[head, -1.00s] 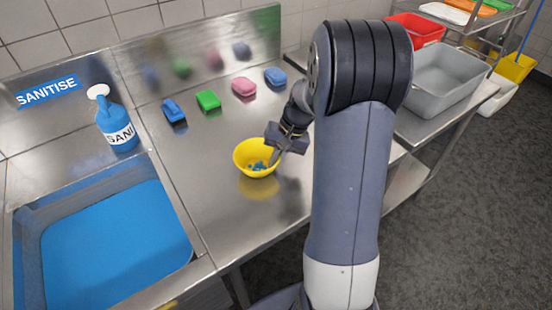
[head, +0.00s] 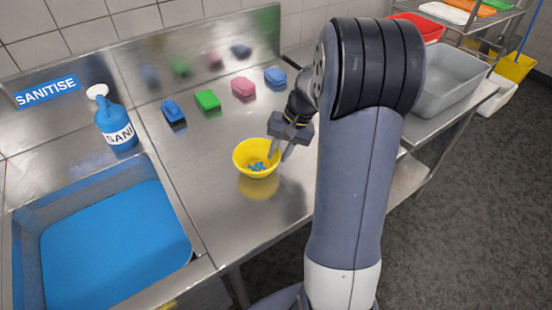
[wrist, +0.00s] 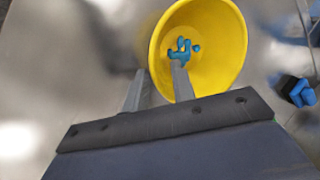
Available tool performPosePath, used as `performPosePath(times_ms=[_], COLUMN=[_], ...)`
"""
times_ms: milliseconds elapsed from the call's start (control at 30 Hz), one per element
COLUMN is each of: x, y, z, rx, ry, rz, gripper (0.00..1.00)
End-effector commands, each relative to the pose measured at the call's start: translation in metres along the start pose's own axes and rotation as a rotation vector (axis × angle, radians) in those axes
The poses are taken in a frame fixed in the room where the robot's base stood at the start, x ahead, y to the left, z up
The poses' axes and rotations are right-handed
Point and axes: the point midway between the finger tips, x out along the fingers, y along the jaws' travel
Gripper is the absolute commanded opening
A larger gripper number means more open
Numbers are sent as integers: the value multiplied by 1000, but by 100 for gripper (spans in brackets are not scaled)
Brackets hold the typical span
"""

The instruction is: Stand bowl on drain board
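The yellow bowl (head: 240,160) stands upright on the steel counter (head: 215,215), right of the sink, with small blue bits (head: 257,166) inside. It also shows in the wrist view (wrist: 225,50), opening toward the camera. My gripper (head: 281,152) is at the bowl's right side, fingers apart and pointing down. In the wrist view my gripper (wrist: 158,70) has one finger over the bowl's inside and the other outside its rim. Contact with the rim cannot be told. I cannot make out a separate drain board; the counter is flat steel.
A blue-filled sink (head: 115,245) and a sanitiser bottle (head: 116,125) are at left. Blue (head: 173,110), green (head: 208,100), pink (head: 243,87) and another blue sponge (head: 275,76) line the back. A grey tub (head: 445,80) stands right. Counter left of the bowl is clear.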

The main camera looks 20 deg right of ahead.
Motion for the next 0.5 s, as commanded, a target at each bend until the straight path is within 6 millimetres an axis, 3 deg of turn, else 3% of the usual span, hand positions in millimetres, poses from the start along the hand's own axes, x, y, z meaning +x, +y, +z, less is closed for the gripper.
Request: performPosePath(times_ms=[100,300,500], x=[-29,-68,-87], y=[0,0,0], z=[-1,-1,0], rx=[1,1,1], ry=[7,5,1], rz=[1,0,1], gripper=[25,25,25])
